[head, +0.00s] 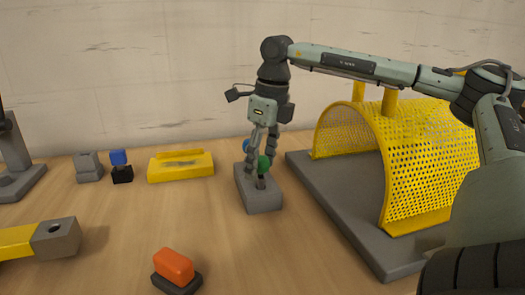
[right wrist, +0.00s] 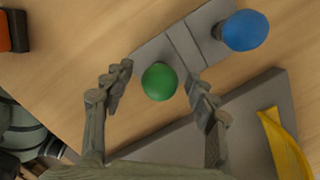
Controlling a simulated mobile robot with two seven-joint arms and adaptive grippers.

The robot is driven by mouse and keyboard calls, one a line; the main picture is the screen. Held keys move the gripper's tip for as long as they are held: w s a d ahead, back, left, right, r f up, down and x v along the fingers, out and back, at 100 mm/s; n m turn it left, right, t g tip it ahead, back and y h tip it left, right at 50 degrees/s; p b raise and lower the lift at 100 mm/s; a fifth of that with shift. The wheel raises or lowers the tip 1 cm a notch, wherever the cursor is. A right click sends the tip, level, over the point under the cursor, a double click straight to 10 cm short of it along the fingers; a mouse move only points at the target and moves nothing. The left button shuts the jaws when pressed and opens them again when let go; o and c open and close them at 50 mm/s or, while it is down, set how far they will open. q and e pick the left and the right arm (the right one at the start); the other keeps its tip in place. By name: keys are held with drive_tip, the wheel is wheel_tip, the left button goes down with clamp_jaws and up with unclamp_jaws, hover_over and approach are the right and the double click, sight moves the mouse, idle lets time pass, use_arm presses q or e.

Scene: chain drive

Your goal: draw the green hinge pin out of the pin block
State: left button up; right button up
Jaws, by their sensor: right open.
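The grey pin block (head: 262,201) stands on the table near the middle of the head view. The green hinge pin (head: 264,163) stands upright in it, with its round green head on top and a dark shank below. In the right wrist view the green head (right wrist: 159,81) lies between the two fingers of my right gripper (right wrist: 160,92), with a gap on each side. In the head view my right gripper (head: 262,172) reaches down over the block, open. A blue-headed pin (head: 247,146) is behind it, partly hidden by the fingers; its head (right wrist: 245,30) is clear in the right wrist view.
A yellow perforated guard (head: 430,165) on a grey base plate (head: 330,205) stands close on the right. An orange-topped piece (head: 174,266), a yellow tray (head: 180,166), a blue-and-black piece (head: 120,166) and a grey block (head: 89,166) lie left. The table between is clear.

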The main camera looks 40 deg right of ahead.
use_arm(q)
drive_tip(key=shift+w+r, duration=0.15)
drive_tip(key=shift+w, duration=0.15)
use_arm(e)
drive_tip(key=shift+c, duration=1.1)
drive_tip(key=c, duration=0.9)
clamp_jaws()
drive_tip(key=shift+r+p, duration=1.65)
drive_tip(key=shift+r, duration=0.9)
drive_tip(key=shift+r+p, duration=0.3)
drive_tip(key=shift+r, duration=0.9)
use_arm(q)
drive_tip(key=shift+w+a+v, duration=0.1)
drive_tip(key=shift+w+v, duration=0.05)
drive_tip(key=shift+v, duration=0.75)
drive_tip(key=shift+w+a+v, duration=0.1)
drive_tip(key=shift+w+v, duration=0.05)
drive_tip(key=shift+v, duration=0.75)
use_arm(e)
drive_tip(key=shift+r, duration=1.25)
use_arm(q)
drive_tip(key=shift+r, duration=0.1)
